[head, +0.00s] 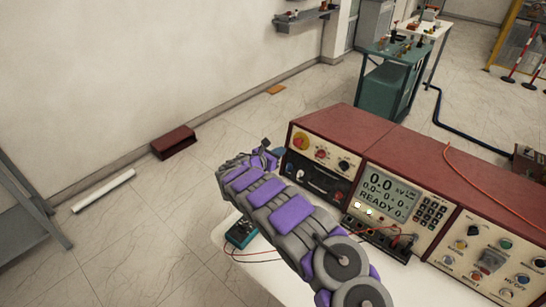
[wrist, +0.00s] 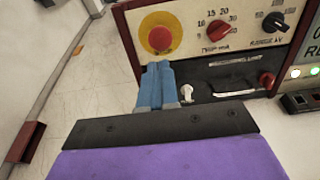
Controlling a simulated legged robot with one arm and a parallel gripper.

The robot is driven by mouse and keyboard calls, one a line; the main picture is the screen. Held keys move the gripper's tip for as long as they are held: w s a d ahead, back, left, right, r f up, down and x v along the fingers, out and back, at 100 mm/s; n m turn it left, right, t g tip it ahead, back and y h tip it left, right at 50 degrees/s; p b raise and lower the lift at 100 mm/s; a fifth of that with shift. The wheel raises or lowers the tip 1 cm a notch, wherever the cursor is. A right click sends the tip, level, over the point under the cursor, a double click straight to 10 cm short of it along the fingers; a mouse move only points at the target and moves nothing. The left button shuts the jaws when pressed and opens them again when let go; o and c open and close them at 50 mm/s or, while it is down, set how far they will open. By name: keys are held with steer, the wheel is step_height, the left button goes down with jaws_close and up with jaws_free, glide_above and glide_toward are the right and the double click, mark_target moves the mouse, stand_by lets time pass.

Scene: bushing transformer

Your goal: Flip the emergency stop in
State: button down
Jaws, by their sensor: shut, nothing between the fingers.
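The emergency stop is a round red button on a yellow disc (head: 300,141), at the upper left of the red-topped test console's (head: 370,138) front panel. In the wrist view the emergency stop (wrist: 160,38) sits at the top, just beyond my fingertips. My gripper (wrist: 158,65) has blue fingers closed together, with nothing between them. The fingertips appear just below the yellow disc; I cannot tell whether they touch it. In the head view my purple and grey arm reaches up to the console's left end, and the fingers are largely hidden.
Beside the button are a red knob (wrist: 217,30) and a black knob (wrist: 273,22). The console's screen (head: 380,196) reads READY. A small device with cables (head: 241,232) lies on the white table. Floor to the left is mostly clear.

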mark_target(296, 144)
steer(key=b+x, duration=0.1)
steer(key=x, duration=0.5)
steer(key=shift+d+f, duration=0.1)
steer(key=shift+d, duration=0.05)
steer(key=shift+w+d, duration=0.5)
steer(key=shift+w, duration=0.15)
